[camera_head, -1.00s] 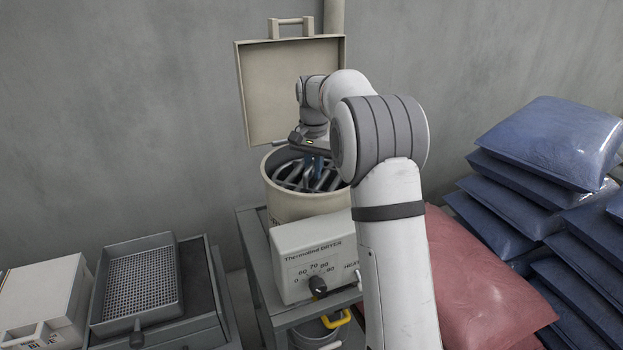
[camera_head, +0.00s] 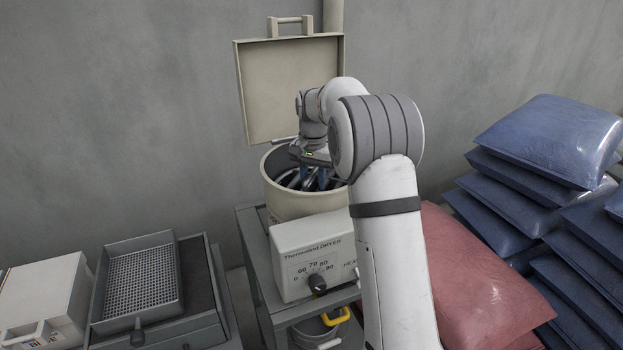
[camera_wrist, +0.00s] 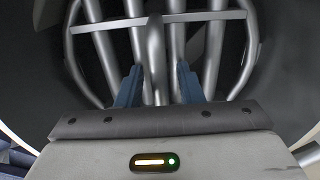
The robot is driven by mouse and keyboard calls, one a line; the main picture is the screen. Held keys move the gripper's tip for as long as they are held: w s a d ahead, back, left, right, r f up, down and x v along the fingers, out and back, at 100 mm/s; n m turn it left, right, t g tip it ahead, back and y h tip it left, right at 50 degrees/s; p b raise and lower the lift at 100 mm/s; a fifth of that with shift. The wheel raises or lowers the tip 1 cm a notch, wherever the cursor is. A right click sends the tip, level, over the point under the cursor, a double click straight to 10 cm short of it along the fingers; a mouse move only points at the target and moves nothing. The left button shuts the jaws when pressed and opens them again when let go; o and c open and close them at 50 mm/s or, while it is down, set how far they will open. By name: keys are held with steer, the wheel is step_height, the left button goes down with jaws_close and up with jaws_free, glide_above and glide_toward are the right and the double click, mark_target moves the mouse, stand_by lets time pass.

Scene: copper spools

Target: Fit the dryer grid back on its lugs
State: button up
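The dryer is a cream drum (camera_head: 300,205) with its square lid (camera_head: 288,90) standing open behind it. The dryer grid (camera_wrist: 104,45), a grey metal ring with several parallel bars and a cross bar, lies inside the drum; it also shows partly in the head view (camera_head: 291,181). My gripper (camera_wrist: 158,70) points down into the drum over the grid. Its two blue fingers are apart, one on each side of a raised middle bar (camera_wrist: 155,45), with gaps visible on both sides. I cannot make out the lugs.
The dryer's control box (camera_head: 312,262) with a black knob stands in front of the drum. A perforated tray (camera_head: 140,282) lies at the left. Blue sacks (camera_head: 550,140) and a red sack (camera_head: 480,265) are piled at the right.

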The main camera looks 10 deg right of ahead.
mark_target(313, 173)
step_height(313, 173, up, 11)
steer(key=shift+r+b, duration=0.1)
steer(key=shift+b, duration=0.45)
steer(key=shift+r, duration=0.5)
steer(key=s+r+n+t, duration=0.2)
steer(key=s+r+n, duration=0.1)
steer(key=s, duration=1.5)
steer(key=s+f+n+t, duration=0.1)
steer(key=s+f, duration=0.4)
steer(key=s, duration=0.5)
steer(key=s+f+n, duration=0.3)
steer(key=s+f, duration=0.2)
steer(key=s, duration=0.4)
steer(key=shift+s+a+f+t, duration=0.2)
steer(key=shift+s+a+t, duration=0.05)
steer(key=shift+s+t, duration=0.15)
